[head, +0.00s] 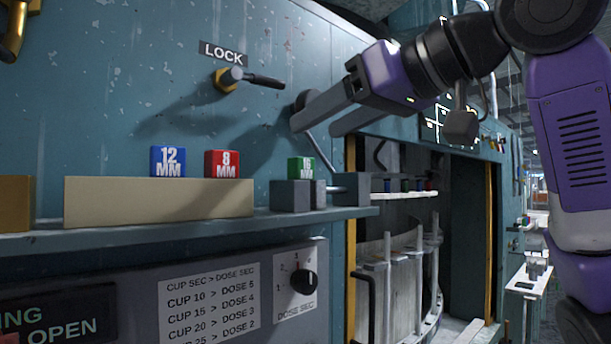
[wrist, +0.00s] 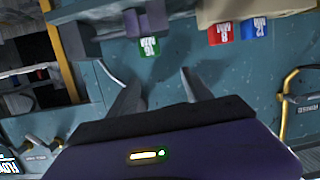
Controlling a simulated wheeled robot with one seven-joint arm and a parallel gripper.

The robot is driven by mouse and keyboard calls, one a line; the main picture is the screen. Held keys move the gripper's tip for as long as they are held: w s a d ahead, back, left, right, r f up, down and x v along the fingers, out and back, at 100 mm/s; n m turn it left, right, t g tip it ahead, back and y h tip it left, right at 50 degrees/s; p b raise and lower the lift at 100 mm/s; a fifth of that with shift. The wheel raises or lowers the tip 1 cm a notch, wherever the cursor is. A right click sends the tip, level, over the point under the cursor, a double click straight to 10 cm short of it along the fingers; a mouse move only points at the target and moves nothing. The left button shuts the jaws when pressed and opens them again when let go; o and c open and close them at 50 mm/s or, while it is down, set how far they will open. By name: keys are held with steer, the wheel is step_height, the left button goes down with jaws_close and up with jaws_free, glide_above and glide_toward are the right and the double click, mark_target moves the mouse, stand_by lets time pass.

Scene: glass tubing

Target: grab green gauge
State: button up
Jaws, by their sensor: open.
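The green gauge (head: 301,168) is a small cube with white lettering, set among dark grey blocks (head: 290,196) near the right end of the shelf. Its lower part is hidden by the blocks in the head view. In the wrist view the green gauge (wrist: 149,46) shows just beyond the fingertips, between their lines, nearer the left finger. My gripper (head: 315,127) is open and empty, above the green gauge and apart from it. Its two fingers also show in the wrist view (wrist: 160,77).
A red 8 MM cube (head: 222,164) and a blue 12 MM cube (head: 167,161) sit in a beige block (head: 150,201) to the left. A LOCK lever (head: 250,78) sticks out of the teal wall. An open bay (head: 400,240) lies right of the shelf.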

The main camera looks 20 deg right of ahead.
mark_target(301, 159)
steer(key=shift+m+g+h, duration=0.3)
steer(key=shift+m+h, duration=0.1)
steer(key=w+f, duration=0.1)
steer(key=w, duration=0.1)
steer(key=w+f+p, duration=0.2)
steer(key=w+f, duration=0.1)
steer(key=shift+w+a, duration=0.3)
steer(key=shift+a, duration=0.1)
steer(key=shift+w+a+f+p, duration=0.2)
steer(key=shift+w+f+p, duration=0.15)
steer(key=shift+w, duration=0.25)
steer(key=shift+c, duration=0.5)
jaws_close()
steer(key=shift+r, duration=0.1)
